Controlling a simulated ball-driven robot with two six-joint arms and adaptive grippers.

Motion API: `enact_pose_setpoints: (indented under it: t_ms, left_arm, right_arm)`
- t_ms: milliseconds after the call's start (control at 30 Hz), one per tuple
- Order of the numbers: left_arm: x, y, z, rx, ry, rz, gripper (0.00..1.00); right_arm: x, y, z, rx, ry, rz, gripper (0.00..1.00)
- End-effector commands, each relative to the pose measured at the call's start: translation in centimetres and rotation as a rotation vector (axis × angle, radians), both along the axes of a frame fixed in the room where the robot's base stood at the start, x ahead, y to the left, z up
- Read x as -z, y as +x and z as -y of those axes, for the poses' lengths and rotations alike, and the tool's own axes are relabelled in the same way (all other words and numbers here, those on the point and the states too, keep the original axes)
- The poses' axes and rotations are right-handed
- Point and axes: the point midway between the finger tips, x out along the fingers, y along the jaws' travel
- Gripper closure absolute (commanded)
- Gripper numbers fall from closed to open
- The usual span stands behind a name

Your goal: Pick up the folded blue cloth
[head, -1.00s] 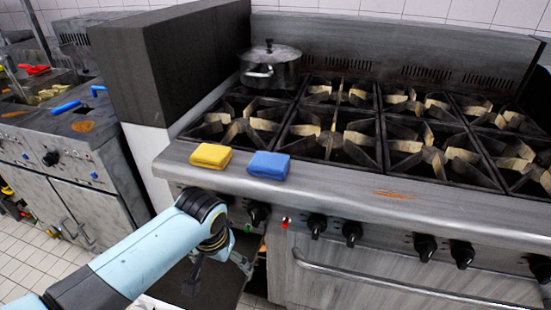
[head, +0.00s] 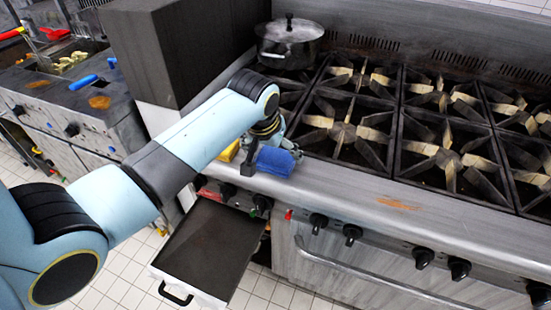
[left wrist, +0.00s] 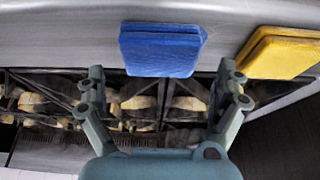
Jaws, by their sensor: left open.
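The folded blue cloth (head: 275,162) lies on the steel front ledge of the stove. My left gripper (head: 268,152) is over it, and the arm and gripper hide part of the cloth. In the left wrist view the blue cloth (left wrist: 160,50) shows whole, just ahead of the open, empty left gripper (left wrist: 162,70), centred between its two spread fingertips. I cannot tell how much height separates them. My right gripper is not in view.
A folded yellow cloth (head: 230,152) lies close by on the left, partly behind my arm; it also shows in the left wrist view (left wrist: 285,52). A lidded pot (head: 290,42) stands on a back burner. An open drawer (head: 210,245) juts out below. The ledge to the right is clear.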

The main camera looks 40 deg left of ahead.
Motion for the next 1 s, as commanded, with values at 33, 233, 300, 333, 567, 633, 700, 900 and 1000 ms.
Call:
enact_pose_setpoints:
  t_ms: [33,233,300,333,567,633,700,900,1000]
  left_arm:
    - [0.6,0.3,-0.1,0.000,0.000,-0.004,0.00]
    - [3.1,1.2,-0.4,0.000,0.000,-0.002,0.00]
    - [3.5,1.3,-0.5,0.000,0.000,-0.002,0.00]
    - [3.5,1.4,-0.5,0.000,0.000,-0.002,0.00]
    - [3.6,1.4,-0.5,0.000,0.000,-0.001,0.04]
    - [3.6,1.4,-0.5,0.000,0.000,-0.001,0.13]
    - [3.5,1.4,-0.5,0.000,0.000,-0.001,0.22]
    - [3.5,1.4,-0.5,0.000,0.000,-0.001,0.47]
    - [3.5,1.4,-0.5,0.000,0.000,-0.001,0.47]
  right_arm:
    - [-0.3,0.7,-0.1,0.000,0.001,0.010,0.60]
    - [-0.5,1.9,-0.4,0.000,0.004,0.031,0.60]
    - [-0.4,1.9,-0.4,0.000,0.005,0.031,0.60]
    - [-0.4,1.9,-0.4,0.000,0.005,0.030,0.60]
    - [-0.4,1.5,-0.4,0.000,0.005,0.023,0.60]
    - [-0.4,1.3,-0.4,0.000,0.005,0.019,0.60]
    - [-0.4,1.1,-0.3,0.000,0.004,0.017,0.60]
    - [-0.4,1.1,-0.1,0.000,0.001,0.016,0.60]
    - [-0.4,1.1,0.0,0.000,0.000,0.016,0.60]
